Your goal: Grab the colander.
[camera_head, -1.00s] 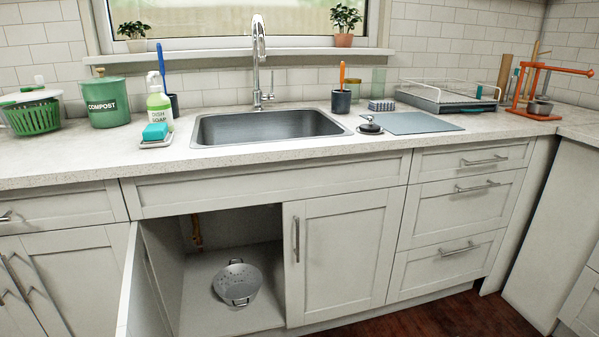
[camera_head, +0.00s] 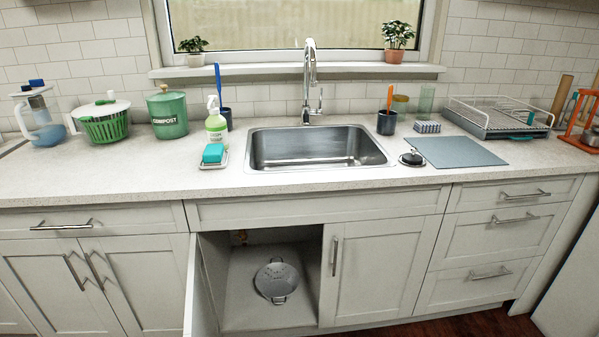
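A grey metal colander (camera_head: 277,279) with two side handles sits on the floor of the cabinet under the sink. The left door (camera_head: 199,295) of that cabinet stands open, so the colander is in plain view. Neither of my grippers shows in the head view.
The right cabinet door (camera_head: 376,268) is shut beside the opening. The counter (camera_head: 120,180) runs above with the sink (camera_head: 318,148), a compost bin (camera_head: 168,113), a green salad spinner (camera_head: 102,120), a soap bottle (camera_head: 216,124) and a dish rack (camera_head: 497,116). The space around the colander is clear.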

